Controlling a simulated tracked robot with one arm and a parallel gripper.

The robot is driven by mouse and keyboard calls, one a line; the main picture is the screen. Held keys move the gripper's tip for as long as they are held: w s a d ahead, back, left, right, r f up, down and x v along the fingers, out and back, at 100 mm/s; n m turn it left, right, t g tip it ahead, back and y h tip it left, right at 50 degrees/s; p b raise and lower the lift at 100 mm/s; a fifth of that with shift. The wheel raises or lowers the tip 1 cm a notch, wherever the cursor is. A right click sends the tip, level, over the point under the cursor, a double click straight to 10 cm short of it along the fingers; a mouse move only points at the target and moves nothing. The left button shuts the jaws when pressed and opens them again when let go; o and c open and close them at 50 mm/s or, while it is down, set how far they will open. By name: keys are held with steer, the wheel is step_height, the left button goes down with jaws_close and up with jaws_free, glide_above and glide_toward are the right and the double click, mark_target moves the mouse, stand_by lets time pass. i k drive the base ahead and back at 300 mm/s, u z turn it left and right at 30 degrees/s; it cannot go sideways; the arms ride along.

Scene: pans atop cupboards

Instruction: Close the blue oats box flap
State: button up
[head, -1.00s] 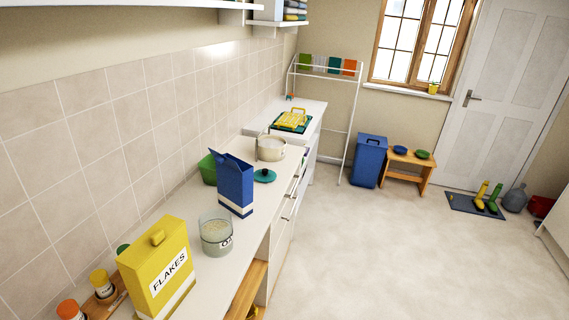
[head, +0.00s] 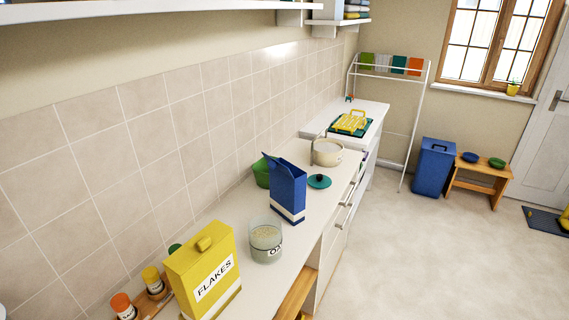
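The blue oats box (head: 289,192) stands upright on the white counter, with a white band near its base. Its top flap (head: 280,165) stands up and open, on the left side of the box top. My gripper is not in view.
A yellow FLAKES box (head: 205,275) and a glass jar of oats (head: 266,241) stand nearer on the counter (head: 250,285). A green container (head: 261,173) is behind the blue box, a teal lid (head: 319,181) to its right and a cream pot (head: 326,152) beyond. The floor (head: 420,260) at right is clear.

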mark_target(273, 164)
steer(key=i, duration=0.85)
steer(key=u, duration=0.1)
